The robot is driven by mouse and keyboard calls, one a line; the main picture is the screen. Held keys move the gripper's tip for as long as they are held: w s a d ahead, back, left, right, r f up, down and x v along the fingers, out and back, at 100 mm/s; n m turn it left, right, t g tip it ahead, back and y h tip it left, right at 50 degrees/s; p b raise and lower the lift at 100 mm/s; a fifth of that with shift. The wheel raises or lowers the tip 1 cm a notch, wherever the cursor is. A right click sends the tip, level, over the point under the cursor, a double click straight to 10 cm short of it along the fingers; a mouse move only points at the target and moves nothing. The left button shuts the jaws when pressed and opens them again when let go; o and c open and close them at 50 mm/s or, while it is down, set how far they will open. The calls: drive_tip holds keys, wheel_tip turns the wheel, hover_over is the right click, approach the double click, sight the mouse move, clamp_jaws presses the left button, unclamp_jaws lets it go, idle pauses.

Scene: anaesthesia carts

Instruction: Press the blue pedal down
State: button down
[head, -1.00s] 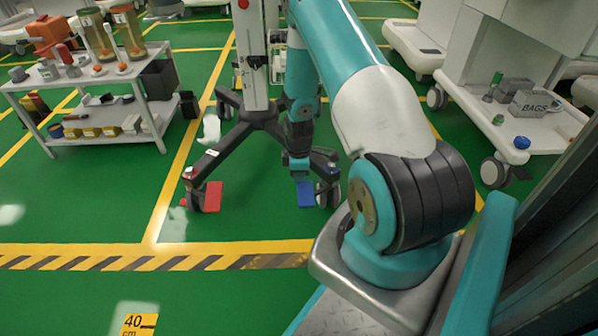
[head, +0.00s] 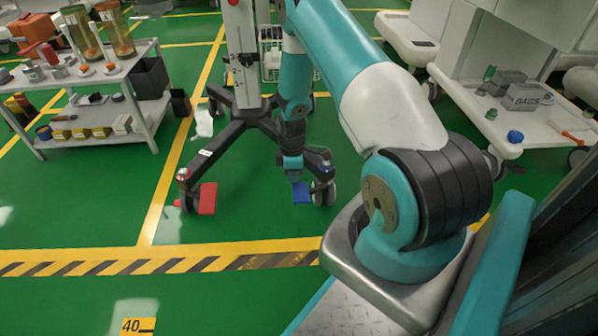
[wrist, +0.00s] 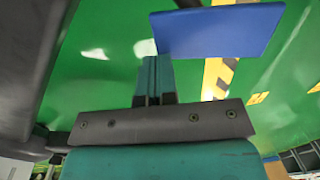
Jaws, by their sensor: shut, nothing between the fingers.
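The blue pedal (head: 302,194) sits low beside the caster at the end of the right leg of the stand's dark base. In the wrist view the blue pedal (wrist: 222,32) is a flat plate across the top. My gripper (head: 293,178) points down just above and behind the pedal in the head view, partly overlapping it. In the wrist view my gripper (wrist: 154,60) is shut and empty, with its fingertips at the pedal's lower left corner. I cannot tell whether they touch it, or whether the pedal is pressed down.
A red pedal (head: 207,198) is at the left leg of the stand base (head: 232,135). A trolley with bottles (head: 95,90) stands at the left. A white cart (head: 490,115) stands at the right. The green floor between the legs is free.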

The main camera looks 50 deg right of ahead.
drive_tip(key=shift+r+p, duration=0.8)
drive_tip(key=shift+p, duration=0.05)
wheel_tip(320, 180, up, 14)
drive_tip(key=w+d+p, duration=0.2)
drive_tip(key=p, duration=0.6)
drive_tip(key=shift+w+d+f+p, duration=0.15)
drive_tip(key=shift+d+f+p, duration=0.05)
drive_tip(key=shift+d+p, duration=0.1)
